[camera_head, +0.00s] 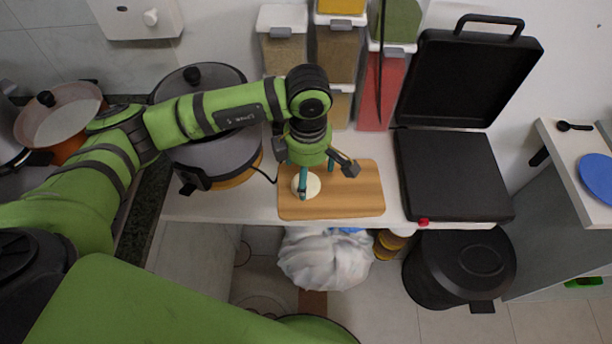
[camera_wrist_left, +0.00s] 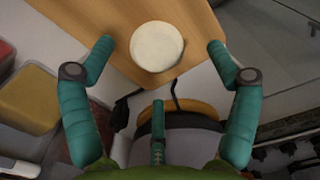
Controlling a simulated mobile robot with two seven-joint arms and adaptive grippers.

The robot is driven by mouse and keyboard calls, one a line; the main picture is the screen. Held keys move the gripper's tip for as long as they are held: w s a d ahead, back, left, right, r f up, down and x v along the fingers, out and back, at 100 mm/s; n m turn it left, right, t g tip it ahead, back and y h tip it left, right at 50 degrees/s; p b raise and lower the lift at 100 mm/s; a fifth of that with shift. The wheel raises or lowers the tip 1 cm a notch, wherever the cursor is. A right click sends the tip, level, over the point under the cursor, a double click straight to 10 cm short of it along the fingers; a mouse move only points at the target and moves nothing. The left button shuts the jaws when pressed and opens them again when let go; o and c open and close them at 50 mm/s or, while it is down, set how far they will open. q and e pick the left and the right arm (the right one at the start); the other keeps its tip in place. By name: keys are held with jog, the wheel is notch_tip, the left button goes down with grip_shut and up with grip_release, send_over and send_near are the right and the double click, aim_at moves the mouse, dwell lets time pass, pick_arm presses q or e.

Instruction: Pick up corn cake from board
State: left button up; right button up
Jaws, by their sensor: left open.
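The corn cake (camera_head: 312,184) is a pale round disc lying flat on the left part of the wooden board (camera_head: 355,191). In the left wrist view the corn cake (camera_wrist_left: 157,46) lies on the board (camera_wrist_left: 192,14) near its edge, between and a little beyond the open fingers. My left gripper (camera_head: 302,180) is over the left part of the board, pointing down, and its fingers partly cover the cake. In the wrist view the left gripper (camera_wrist_left: 160,62) is open and empty, with fingers spread wider than the cake. Whether its fingertips touch the board cannot be told. My right gripper is not in view.
Spice dispensers (camera_head: 338,55) stand along the wall behind the board. An open black grill (camera_head: 452,175) stands to the right. A large pot (camera_head: 205,150) stands to the left. A bin (camera_head: 460,265) and a plastic bag (camera_head: 325,258) are below the counter's front edge.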

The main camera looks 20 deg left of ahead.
aim_at(308, 183)
pick_arm(q)
jog(key=shift+f+p, duration=0.45)
jog(key=shift+f, duration=0.1)
jog(key=f, duration=0.2)
jog(key=shift+w+f+p, duration=0.25)
jog(key=shift+f+p, duration=0.1)
jog(key=shift+f, duration=0.35)
jog(key=c, duration=1.3)
jog(key=shift+o, duration=0.2)
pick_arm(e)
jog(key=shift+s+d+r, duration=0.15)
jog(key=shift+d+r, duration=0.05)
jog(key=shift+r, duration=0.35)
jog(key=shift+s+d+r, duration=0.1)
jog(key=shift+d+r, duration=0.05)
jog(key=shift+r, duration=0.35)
